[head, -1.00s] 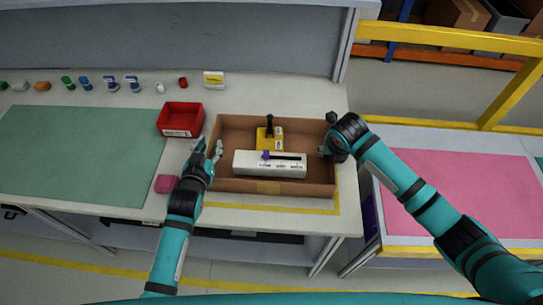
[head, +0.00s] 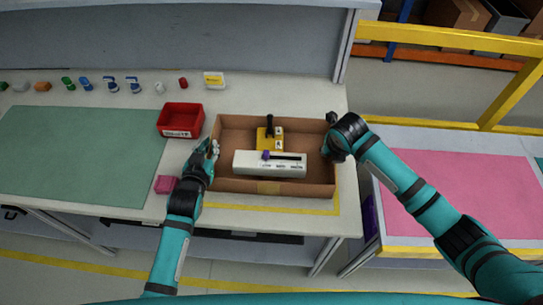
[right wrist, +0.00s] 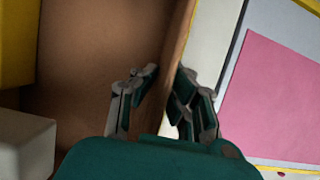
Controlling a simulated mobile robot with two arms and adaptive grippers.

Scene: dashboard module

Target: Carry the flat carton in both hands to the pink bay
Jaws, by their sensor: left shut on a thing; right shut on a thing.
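The flat carton (head: 232,184) is an open brown cardboard box on the light workbench. It holds a white dashboard module (head: 270,169) and a yellow block with a black handle (head: 277,141). My left gripper (head: 211,149) is shut on the carton's left wall. My right gripper (head: 328,148) is shut on the carton's right wall; in the right wrist view its fingers (right wrist: 163,88) straddle that wall, one inside and one outside. The pink bay (head: 465,190) is a pink mat on a separate table to the right, also showing in the right wrist view (right wrist: 270,100).
A red bin (head: 181,120) stands just left of the carton, and a pink block (head: 166,184) lies near my left gripper. A green mat (head: 80,155) covers the bench's left. A gap separates bench and pink table; a yellow rail (head: 460,42) runs behind it.

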